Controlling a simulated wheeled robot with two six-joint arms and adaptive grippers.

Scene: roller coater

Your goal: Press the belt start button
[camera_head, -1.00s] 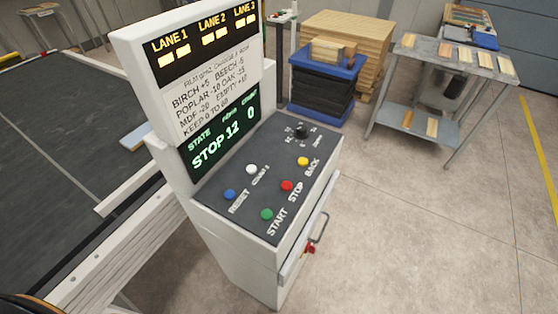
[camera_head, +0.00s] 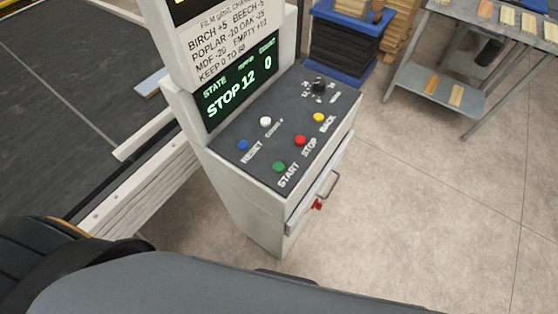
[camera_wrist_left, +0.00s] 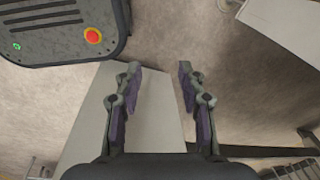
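The green start button (camera_head: 279,167) sits at the near corner of the sloped dark control panel (camera_head: 232,132), beside the word START. The red stop button (camera_head: 300,140), yellow back button (camera_head: 318,117), blue reset button (camera_head: 243,145) and a white button (camera_head: 265,121) are on the same panel. The display (camera_head: 240,82) reads STOP, 12 and 0. My left gripper (camera_wrist_left: 157,70) is open and empty in the left wrist view, with a pale surface behind it. No gripper shows in the head view; my arm fills its bottom. My right gripper is not in view.
The conveyor belt (camera_head: 60,90) with its white frame (camera_head: 150,180) lies left of the console. A metal table (camera_head: 480,30) with wood samples and a blue crate (camera_head: 345,70) stand behind. Floor right of the console is clear.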

